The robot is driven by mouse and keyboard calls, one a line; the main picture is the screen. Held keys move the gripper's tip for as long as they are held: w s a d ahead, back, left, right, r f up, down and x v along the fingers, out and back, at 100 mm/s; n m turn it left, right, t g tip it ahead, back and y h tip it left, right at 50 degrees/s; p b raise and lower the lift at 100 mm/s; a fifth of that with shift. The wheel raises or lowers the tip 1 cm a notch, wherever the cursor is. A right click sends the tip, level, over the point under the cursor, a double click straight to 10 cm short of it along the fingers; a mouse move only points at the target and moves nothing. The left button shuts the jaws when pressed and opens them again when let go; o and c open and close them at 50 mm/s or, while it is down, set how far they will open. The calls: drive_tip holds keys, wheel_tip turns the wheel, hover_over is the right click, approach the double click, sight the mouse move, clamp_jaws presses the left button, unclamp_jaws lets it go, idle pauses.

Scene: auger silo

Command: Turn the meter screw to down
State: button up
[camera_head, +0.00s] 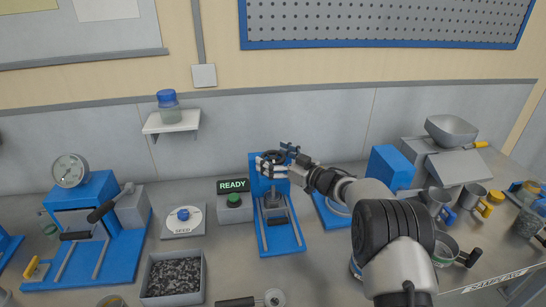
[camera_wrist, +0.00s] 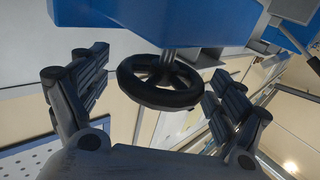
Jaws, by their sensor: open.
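A black handwheel (camera_wrist: 155,98) on a grey shaft under a blue body shows in the wrist view; it appears to be the meter screw, though no label shows on it. In the head view the wheel (camera_head: 274,155) is at the top of the blue stand (camera_head: 282,239), partly covered by my gripper (camera_head: 279,162). My gripper also shows in the wrist view (camera_wrist: 160,75), open, with one finger on each side of the wheel. Gaps show between the fingers and the rim there. The wheel's turn position cannot be read.
A blue press with a gauge (camera_head: 70,171) stands farther left. Mugs (camera_head: 471,196) and a hopper (camera_head: 452,131) are right.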

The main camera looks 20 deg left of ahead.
drive_tip(key=v, duration=1.2)
drive_tip(key=shift+r, duration=0.15)
